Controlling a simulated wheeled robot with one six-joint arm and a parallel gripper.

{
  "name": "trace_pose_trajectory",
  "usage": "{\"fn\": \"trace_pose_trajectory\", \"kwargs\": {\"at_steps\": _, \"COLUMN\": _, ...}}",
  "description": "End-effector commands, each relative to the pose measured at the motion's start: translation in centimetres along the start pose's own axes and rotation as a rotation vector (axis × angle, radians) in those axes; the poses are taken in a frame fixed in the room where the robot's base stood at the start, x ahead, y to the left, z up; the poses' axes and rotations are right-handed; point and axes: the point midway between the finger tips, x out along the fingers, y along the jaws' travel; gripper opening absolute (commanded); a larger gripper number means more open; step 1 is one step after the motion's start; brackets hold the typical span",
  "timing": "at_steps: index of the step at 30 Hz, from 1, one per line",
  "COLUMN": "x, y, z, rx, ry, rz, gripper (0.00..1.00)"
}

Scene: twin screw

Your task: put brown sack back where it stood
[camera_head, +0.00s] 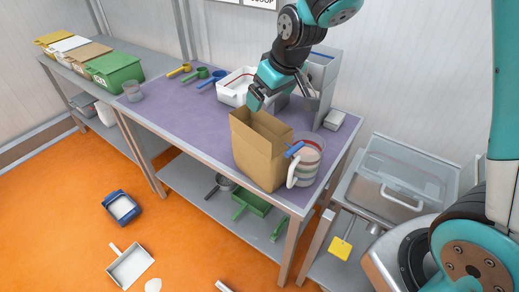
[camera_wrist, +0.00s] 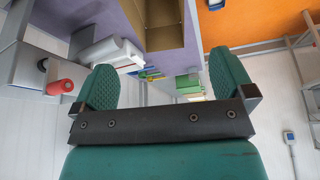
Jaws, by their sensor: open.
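The brown sack (camera_head: 262,158) stands upright with an open top on the purple-topped table, near its right front corner. In the wrist view the sack (camera_wrist: 165,37) shows at the top middle, beyond the fingers, with part of it out of frame. My gripper (camera_head: 262,98) is above and just behind the sack's open top in the head view. Its two green ribbed fingers (camera_wrist: 165,86) are spread wide, with nothing between them. The sack is apart from the fingers in the wrist view.
A clear jug (camera_head: 305,160) with a white handle and blue scoop stands close right of the sack. A white tub (camera_head: 235,86) and grey dispenser (camera_head: 322,75) are behind. The purple table's left part (camera_head: 170,115) is mostly free. A lidded clear bin (camera_head: 390,185) stands right.

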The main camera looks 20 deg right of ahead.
Motion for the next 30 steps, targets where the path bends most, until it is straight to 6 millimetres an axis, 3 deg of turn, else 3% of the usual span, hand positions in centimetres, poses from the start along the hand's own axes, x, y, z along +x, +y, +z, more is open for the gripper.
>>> {"fn": "trace_pose_trajectory", "kwargs": {"at_steps": 3, "x": 2.6, "y": -0.1, "z": 0.0, "rx": -0.002, "ry": -0.007, "rz": -0.003, "gripper": 1.0}}
{"fn": "trace_pose_trajectory", "kwargs": {"at_steps": 9, "x": 5.9, "y": -0.2, "z": -0.1, "rx": -0.003, "ry": -0.003, "rz": -0.002, "gripper": 1.0}}
{"fn": "trace_pose_trajectory", "kwargs": {"at_steps": 17, "x": 7.6, "y": -0.2, "z": 0.0, "rx": -0.003, "ry": -0.004, "rz": -0.003, "gripper": 1.0}}
{"fn": "trace_pose_trajectory", "kwargs": {"at_steps": 24, "x": 10.7, "y": 0.1, "z": 0.1, "rx": -0.004, "ry": -0.003, "rz": -0.004, "gripper": 1.0}}
{"fn": "trace_pose_trajectory", "kwargs": {"at_steps": 30, "x": 12.0, "y": 0.1, "z": 0.1, "rx": -0.004, "ry": 0.0, "rz": -0.003, "gripper": 1.0}}
